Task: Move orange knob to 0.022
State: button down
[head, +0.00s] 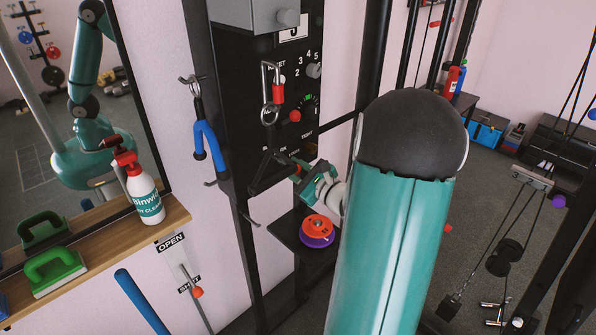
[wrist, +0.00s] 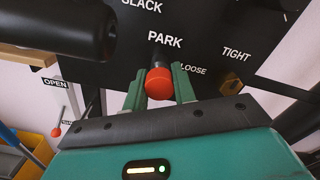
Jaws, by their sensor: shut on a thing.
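An orange-red knob (wrist: 159,83) on a short dark stem stands out from the black panel (wrist: 210,45), just under the word PARK. My gripper (wrist: 160,88) has one green finger on each side of this knob and is shut on it. In the head view my gripper (head: 302,178) is at the lower part of the black panel (head: 245,110), partly behind my arm. I cannot make out the held knob in the head view.
A black bar (wrist: 60,28) juts out close at the upper left of the wrist view. A brass hex part (wrist: 231,84) sits right of the knob near LOOSE and TIGHT. Orange and purple discs (head: 318,231) lie on a dark shelf below my gripper. A spray bottle (head: 142,190) stands left.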

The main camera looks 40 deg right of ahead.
jog(key=shift+w, duration=0.6)
jog(key=c, duration=1.1)
grip_release()
jog(key=shift+w, duration=0.15)
jog(key=s, duration=1.4)
jog(key=shift+d, duration=0.15)
jog(key=shift+s, duration=0.15)
